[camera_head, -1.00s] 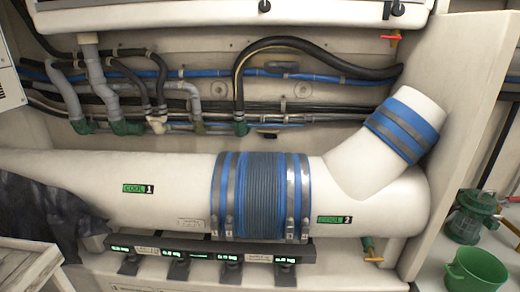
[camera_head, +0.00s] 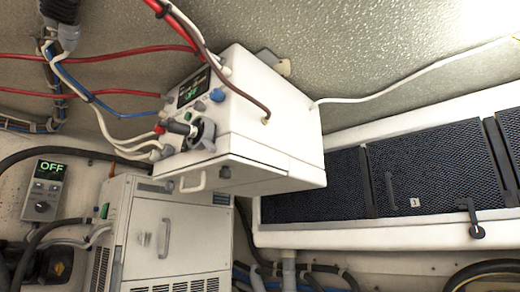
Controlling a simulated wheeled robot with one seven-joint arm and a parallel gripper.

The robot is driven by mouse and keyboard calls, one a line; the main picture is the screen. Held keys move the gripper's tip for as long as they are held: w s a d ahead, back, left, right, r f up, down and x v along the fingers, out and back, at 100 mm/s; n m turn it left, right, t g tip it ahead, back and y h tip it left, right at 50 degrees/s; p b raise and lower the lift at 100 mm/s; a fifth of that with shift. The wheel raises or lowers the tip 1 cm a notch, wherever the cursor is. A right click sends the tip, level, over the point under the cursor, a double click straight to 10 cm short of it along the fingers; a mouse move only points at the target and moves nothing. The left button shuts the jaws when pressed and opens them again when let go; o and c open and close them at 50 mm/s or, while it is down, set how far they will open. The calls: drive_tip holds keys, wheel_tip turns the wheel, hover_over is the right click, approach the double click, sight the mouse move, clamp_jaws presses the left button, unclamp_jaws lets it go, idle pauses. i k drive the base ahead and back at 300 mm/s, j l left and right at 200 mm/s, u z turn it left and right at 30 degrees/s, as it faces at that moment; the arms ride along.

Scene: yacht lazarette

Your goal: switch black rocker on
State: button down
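No black rocker can be told for certain. A white box (camera_head: 270,125) hangs high in the middle. Its left face carries a small display (camera_head: 193,86) with green text, a blue knob (camera_head: 217,95), a black handle-like part (camera_head: 180,127) and several small fittings, too small to tell apart. A grey control panel (camera_head: 44,190) on the wall at the lower left has a display reading OFF in green and a dark knob (camera_head: 41,207) below it. My gripper is not in view.
A white cabinet (camera_head: 180,235) with a handle and vents stands below the box. Dark mesh panels (camera_head: 430,170) in a white frame are at the right. Red cables (camera_head: 95,57) and a blue cable run to the box. A dark hose (camera_head: 60,150) crosses the left.

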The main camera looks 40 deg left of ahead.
sight(184, 147)
drive_tip(key=u, duration=1.35)
